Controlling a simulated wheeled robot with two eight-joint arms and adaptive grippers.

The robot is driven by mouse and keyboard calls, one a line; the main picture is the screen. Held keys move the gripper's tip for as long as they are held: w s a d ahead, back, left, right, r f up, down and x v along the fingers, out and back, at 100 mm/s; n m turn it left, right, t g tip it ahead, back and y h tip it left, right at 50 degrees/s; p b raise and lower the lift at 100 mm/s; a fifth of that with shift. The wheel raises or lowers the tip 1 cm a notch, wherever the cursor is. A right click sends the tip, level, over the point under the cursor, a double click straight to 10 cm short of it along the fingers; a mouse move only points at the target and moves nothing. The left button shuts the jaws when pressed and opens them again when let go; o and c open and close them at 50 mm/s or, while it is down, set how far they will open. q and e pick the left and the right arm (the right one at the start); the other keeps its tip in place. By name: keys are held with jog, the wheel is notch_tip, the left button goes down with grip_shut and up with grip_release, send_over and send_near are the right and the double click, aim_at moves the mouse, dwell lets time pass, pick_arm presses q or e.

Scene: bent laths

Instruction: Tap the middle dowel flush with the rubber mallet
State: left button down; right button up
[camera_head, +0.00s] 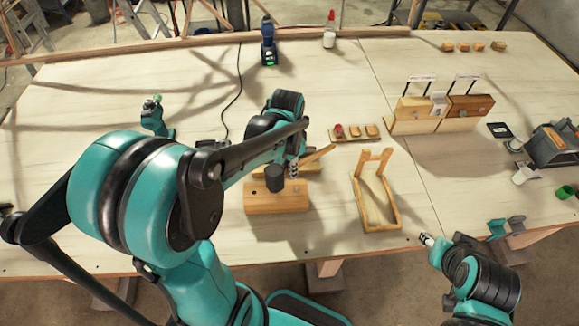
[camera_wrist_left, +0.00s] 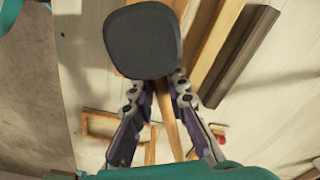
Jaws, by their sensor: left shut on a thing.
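The rubber mallet shows its dark head (camera_head: 274,178) and wooden handle (camera_head: 319,154) in the head view. My left gripper (camera_head: 293,169) is shut on the handle just behind the head. The wrist view shows the mallet's dark head (camera_wrist_left: 143,40) in front of the fingers of the left gripper (camera_wrist_left: 174,88). A wooden block (camera_head: 277,202) lies on the table below the mallet, with a small dark spot on its left part. The mallet and gripper hide part of it, and I cannot make out the middle dowel. My right gripper (camera_head: 427,240) is over the front table edge; its jaws are too small to read.
A wooden frame (camera_head: 376,215) stands right of the block. A small tray (camera_head: 356,133) with several pieces lies behind. Wooden boxes with handles (camera_head: 414,110) stand at the right. A blue tool (camera_head: 269,45) and a white bottle (camera_head: 329,37) stand at the back. The left tabletop is mostly clear.

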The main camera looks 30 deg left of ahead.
pick_arm(q)
notch_tip(320, 180, down, 4)
jog(key=shift+b, duration=1.2)
notch_tip(320, 180, up, 6)
jog(key=p, duration=0.5)
notch_tip(320, 180, up, 4)
jog(key=p, duration=0.3)
jog(key=shift+r, duration=0.15)
